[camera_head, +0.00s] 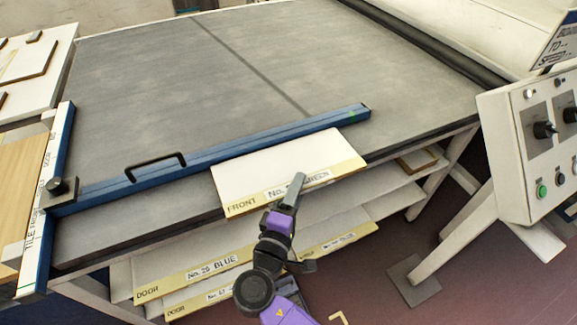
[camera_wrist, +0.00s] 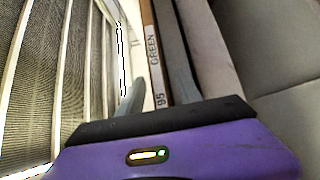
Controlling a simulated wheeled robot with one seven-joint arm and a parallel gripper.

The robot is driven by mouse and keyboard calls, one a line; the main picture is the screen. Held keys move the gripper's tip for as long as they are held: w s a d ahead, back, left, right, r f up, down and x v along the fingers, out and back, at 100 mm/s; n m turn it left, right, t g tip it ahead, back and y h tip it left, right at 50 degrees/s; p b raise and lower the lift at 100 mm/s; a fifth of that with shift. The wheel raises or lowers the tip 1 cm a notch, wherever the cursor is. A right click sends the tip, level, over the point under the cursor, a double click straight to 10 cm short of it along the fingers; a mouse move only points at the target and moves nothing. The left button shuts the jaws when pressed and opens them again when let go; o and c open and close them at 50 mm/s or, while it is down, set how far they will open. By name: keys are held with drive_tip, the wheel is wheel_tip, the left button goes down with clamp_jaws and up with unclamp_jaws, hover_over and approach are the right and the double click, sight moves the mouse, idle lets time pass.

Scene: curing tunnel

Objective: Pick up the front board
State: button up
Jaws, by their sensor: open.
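The front board (camera_head: 280,163) is a white panel with a yellowish edge strip reading FRONT and GREEN. It lies on the grey table's near edge, against the blue bar, and its front part overhangs. My gripper (camera_head: 298,180) is at the strip, over the right part of the label. In the wrist view the board's edge strip (camera_wrist: 154,62), reading GREEN and 95, runs between the two open fingers of my gripper (camera_wrist: 160,90). Whether either finger touches the board cannot be told. My gripper hides part of the label in the head view.
A blue bar (camera_head: 225,149) with a black handle crosses the grey table (camera_head: 250,60). Below are shelves with other boards, including a door board marked BLUE (camera_head: 190,278). A control panel (camera_head: 535,150) stands at the right. Open floor (camera_head: 370,290) lies in front.

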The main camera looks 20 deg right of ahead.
clamp_jaws()
idle(1.3)
